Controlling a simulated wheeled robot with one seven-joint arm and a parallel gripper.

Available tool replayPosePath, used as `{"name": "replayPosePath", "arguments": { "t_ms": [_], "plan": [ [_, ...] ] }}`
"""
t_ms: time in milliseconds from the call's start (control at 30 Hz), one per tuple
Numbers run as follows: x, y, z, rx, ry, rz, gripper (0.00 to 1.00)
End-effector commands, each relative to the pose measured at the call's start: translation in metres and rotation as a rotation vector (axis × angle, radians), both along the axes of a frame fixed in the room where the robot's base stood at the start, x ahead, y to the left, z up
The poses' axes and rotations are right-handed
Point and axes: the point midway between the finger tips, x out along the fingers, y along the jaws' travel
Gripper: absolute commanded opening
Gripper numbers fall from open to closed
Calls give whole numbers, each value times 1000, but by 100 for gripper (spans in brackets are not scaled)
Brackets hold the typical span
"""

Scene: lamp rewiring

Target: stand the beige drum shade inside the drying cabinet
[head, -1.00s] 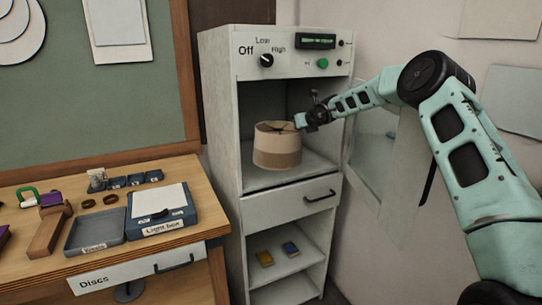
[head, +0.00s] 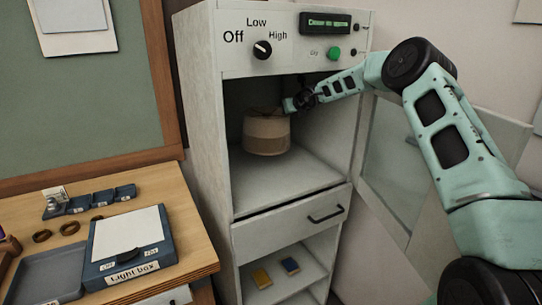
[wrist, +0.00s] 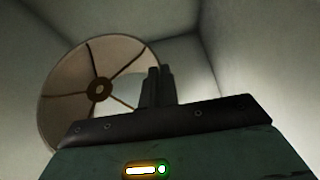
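The beige drum shade (head: 266,135) is upright inside the upper compartment of the drying cabinet (head: 205,150), toward the back. I cannot tell whether its lower rim touches the compartment floor. My gripper (head: 289,106) reaches in from the right and meets the shade's upper rim on its right side. In the wrist view, the fingers (wrist: 156,86) are close together over the right edge of the shade (wrist: 75,85), whose spokes and hub show. The gripper looks shut on the rim. The cabinet's glass door (head: 388,160) stands open at the right.
The cabinet has a dial (head: 262,50) and green button (head: 333,54) above, and a drawer (head: 290,222) below. A workbench with a light box (head: 127,245) stands left. The compartment floor is clear in front of the shade.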

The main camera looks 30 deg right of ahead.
Motion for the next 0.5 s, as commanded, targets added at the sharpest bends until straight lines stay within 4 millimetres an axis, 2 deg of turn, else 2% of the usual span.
{"name": "replayPosePath", "arguments": {
  "t_ms": [200, 500],
  "plan": [
    [0, 2, -39, 1, 4, 3, 0],
    [0, 1, -67, 0, 3, 1, 0]
  ]
}}
